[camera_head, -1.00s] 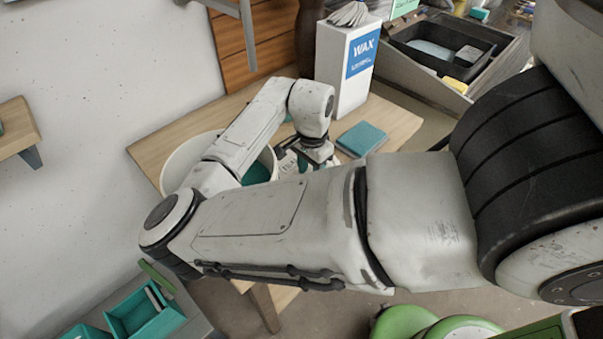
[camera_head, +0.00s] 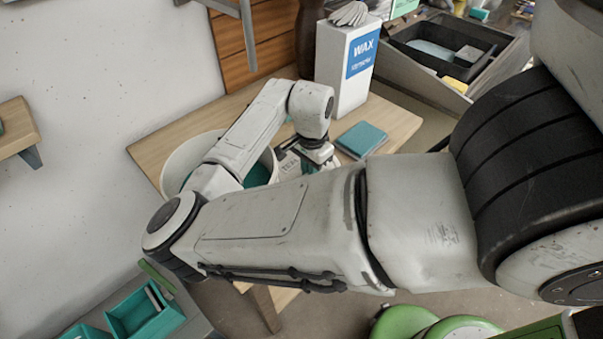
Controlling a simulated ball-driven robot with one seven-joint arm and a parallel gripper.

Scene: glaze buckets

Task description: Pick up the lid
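My gripper (camera_head: 306,165) is over the table, just right of a large white bucket (camera_head: 180,158) with teal inside. My forearm and upper arm cover much of the bucket, and my upper arm hides the area below the gripper. The fingertips are mostly hidden, so I cannot tell if they are open or shut. A small pale, marked surface (camera_head: 288,160) shows beside the gripper; I cannot tell what it belongs to. No lid can be made out clearly.
A white WAX box (camera_head: 340,85) with gloves (camera_head: 348,13) on top stands at the table's back. A teal book-like block (camera_head: 361,139) lies right of the gripper. The wooden table (camera_head: 395,122) is bare at its right end. Green round seats (camera_head: 400,322) stand below.

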